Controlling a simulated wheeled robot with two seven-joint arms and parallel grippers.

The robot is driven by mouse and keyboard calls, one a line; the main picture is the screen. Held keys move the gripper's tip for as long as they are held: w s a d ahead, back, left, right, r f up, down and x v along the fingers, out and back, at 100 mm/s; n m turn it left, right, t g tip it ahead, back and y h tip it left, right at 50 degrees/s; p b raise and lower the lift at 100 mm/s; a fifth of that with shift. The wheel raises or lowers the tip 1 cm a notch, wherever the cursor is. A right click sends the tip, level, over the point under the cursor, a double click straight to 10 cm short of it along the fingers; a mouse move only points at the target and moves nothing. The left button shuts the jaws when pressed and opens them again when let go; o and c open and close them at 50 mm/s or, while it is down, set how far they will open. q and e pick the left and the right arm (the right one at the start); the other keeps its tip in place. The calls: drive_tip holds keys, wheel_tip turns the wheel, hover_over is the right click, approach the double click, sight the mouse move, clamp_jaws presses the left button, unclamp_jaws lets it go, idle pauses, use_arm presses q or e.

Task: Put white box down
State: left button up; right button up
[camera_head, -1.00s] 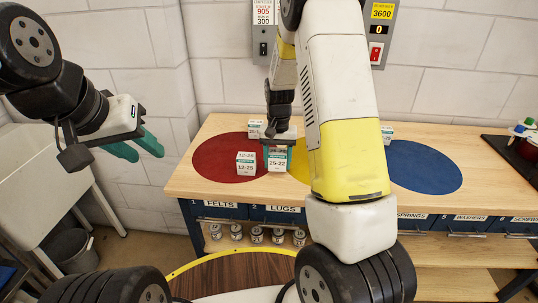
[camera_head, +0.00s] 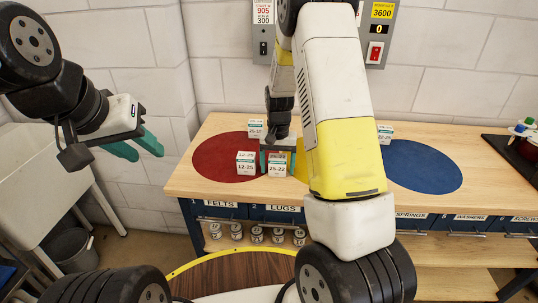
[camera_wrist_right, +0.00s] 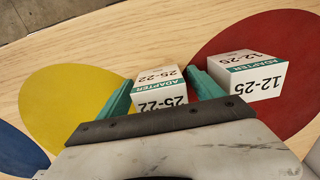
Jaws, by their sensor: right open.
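The white box marked 25-22 (camera_head: 277,168) has a teal band and stands upright on the bench between the red and yellow discs. In the right wrist view the same box (camera_wrist_right: 159,88) sits between the two teal fingers of my right gripper (camera_wrist_right: 162,93). The fingers are spread, with a gap visible beside the box. In the head view my right gripper (camera_head: 278,158) is just above and behind the box. My left gripper (camera_head: 133,146) is off the bench at the left, with teal fingers and nothing visible in it; its opening is unclear.
Another white box marked 12-25 (camera_head: 246,162) stands close by on the red disc (camera_head: 208,157). More white boxes stand behind (camera_head: 256,128) and to the right (camera_head: 385,133). The blue disc (camera_head: 425,168) is clear. My right arm hides much of the yellow disc (camera_wrist_right: 60,95).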

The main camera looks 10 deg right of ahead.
sight(278, 158)
wheel_tip(278, 158, up, 12)
drive_tip(key=shift+r, duration=0.1)
drive_tip(key=s+r+n+t+y, duration=0.1)
drive_tip(key=s+r+t+y, duration=0.15)
drive_tip(key=s+r, duration=0.8)
drive_tip(key=s+a+r+n+t, duration=0.1)
drive_tip(key=s+r+t, duration=0.1)
drive_tip(key=s, duration=0.5)
drive_tip(key=s+a+r+n+t, duration=0.1)
drive_tip(key=s+r, duration=0.2)
drive_tip(key=s, duration=0.3)
drive_tip(key=shift+s+n+t, duration=0.35)
drive_tip(key=shift+s+n, duration=0.05)
